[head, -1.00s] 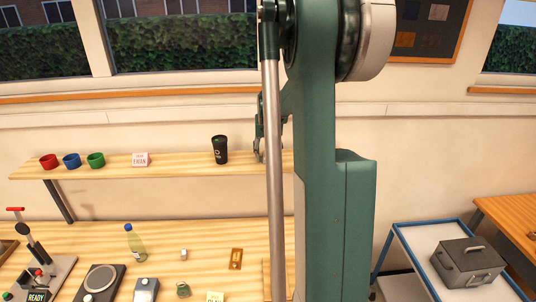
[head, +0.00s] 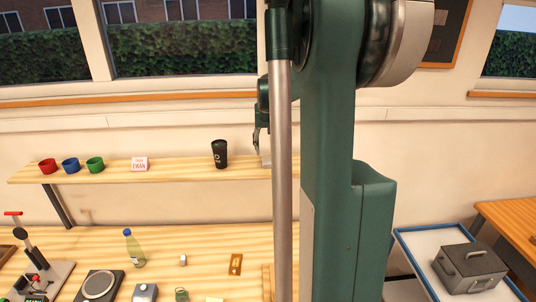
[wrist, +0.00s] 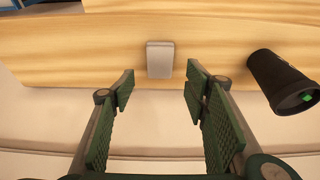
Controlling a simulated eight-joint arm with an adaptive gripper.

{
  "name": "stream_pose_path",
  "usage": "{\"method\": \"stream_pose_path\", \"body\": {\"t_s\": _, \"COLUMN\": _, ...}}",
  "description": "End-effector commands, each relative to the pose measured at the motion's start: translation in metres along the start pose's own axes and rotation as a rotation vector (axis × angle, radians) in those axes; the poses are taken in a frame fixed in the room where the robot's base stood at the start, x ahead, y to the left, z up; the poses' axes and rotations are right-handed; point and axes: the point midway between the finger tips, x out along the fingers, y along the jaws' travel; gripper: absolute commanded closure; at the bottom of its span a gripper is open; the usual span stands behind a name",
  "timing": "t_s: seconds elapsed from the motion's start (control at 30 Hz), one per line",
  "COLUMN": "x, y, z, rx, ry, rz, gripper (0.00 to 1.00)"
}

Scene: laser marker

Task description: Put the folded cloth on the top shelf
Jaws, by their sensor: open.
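A small light grey rectangular thing, which looks like the folded cloth (wrist: 160,60), lies on the pale wooden shelf (wrist: 75,50) on the wall. It also shows in the head view (head: 266,160), partly hidden by my arm. My gripper (wrist: 160,88) is open and empty in the wrist view, its green pads apart. The cloth lies just beyond the fingertips, centred between them and not gripped. In the head view my gripper (head: 257,142) is just above the right visible part of the shelf, partly behind my arm.
A black cup (head: 219,154) stands on the shelf close to my gripper; it also shows at right in the wrist view (wrist: 283,82). A small sign (head: 139,164) and red, blue and green cups stand farther left. A bottle (head: 134,248) and devices occupy the bench below.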

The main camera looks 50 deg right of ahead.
Motion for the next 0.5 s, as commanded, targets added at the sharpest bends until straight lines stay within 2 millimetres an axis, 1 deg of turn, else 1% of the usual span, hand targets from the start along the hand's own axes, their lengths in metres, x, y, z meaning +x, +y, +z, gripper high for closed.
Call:
{"method": "stream_pose_path", "body": {"t_s": 0.03, "x": -0.007, "y": 0.0, "z": 0.001, "rx": 0.0, "ry": 0.0, "rz": 0.0, "gripper": 0.54}}
{"method": "stream_pose_path", "body": {"t_s": 0.2, "x": -0.029, "y": 0.0, "z": 0.001, "rx": 0.0, "ry": 0.0, "rz": 0.0, "gripper": 0.54}}
{"method": "stream_pose_path", "body": {"t_s": 0.33, "x": -0.041, "y": 0.0, "z": 0.0, "rx": 0.0, "ry": 0.0, "rz": 0.0, "gripper": 0.54}}
{"method": "stream_pose_path", "body": {"t_s": 0.5, "x": -0.048, "y": 0.0, "z": 0.0, "rx": 0.0, "ry": 0.0, "rz": 0.0, "gripper": 0.54}}
